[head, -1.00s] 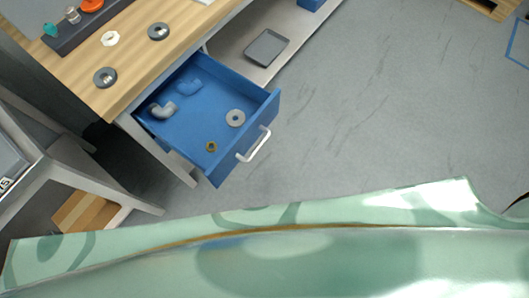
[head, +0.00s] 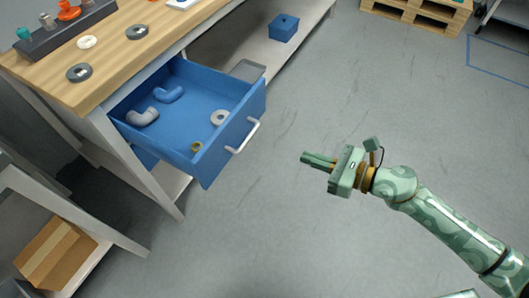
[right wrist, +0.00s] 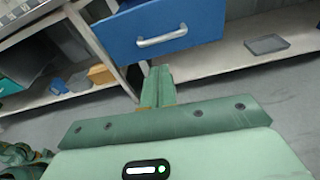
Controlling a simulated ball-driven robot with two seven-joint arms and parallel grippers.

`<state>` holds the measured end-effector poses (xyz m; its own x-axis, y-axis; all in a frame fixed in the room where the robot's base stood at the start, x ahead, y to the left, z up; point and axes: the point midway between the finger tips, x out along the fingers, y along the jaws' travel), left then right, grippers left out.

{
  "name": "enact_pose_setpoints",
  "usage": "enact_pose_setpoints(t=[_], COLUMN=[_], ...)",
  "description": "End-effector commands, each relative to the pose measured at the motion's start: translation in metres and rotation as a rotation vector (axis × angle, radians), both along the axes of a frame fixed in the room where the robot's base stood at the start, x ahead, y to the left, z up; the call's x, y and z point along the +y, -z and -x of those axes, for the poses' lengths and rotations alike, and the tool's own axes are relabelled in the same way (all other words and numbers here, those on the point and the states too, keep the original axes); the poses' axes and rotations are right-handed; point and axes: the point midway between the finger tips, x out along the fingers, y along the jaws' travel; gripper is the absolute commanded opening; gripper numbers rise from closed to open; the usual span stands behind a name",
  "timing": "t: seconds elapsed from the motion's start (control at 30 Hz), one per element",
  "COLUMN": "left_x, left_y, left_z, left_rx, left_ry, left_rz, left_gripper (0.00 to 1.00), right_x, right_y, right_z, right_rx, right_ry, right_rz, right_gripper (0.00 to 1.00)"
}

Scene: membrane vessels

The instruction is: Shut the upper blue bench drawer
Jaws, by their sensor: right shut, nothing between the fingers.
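The upper blue bench drawer (head: 215,90) stands pulled out from under the wooden bench top, with a white bar handle (head: 243,136) on its front. Inside lie a grey elbow pipe (head: 142,117), a blue elbow (head: 168,94), a grey ring (head: 219,118) and a small brass ring (head: 196,147). My right gripper (head: 305,158) is shut and empty, to the right of the drawer front and apart from it. In the right wrist view its shut fingers (right wrist: 158,75) point toward the drawer front (right wrist: 185,20), below the handle (right wrist: 162,37). My left gripper is not in view.
The wooden bench top (head: 110,55) carries rings and a dark rack (head: 65,30). The lower shelf holds a grey tray (head: 247,69) and a blue box (head: 284,28). A cardboard box (head: 55,255) sits at lower left.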

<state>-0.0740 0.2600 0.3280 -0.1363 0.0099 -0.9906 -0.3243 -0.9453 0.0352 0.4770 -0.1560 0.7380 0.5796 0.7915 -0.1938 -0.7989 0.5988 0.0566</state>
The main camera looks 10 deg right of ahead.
Motion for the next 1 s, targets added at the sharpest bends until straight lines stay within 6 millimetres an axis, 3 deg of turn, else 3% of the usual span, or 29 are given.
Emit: enact_pose_setpoints(t=[0.23,0.7,1.0], left_x=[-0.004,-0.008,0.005], left_y=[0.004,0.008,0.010], left_z=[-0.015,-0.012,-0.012], left_rx=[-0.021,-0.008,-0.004], left_ry=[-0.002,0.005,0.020], left_rz=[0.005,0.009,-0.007], left_gripper=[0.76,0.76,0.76], right_x=[0.012,0.087,0.109], right_y=[0.004,0.023,0.029], right_z=[-0.008,-0.063,-0.080], right_rx=[-0.053,-0.047,-0.047], right_ry=[-0.018,-0.016,-0.014], right_rz=[0.037,0.033,0.036], right_gripper=[0.00,0.00,0.00])
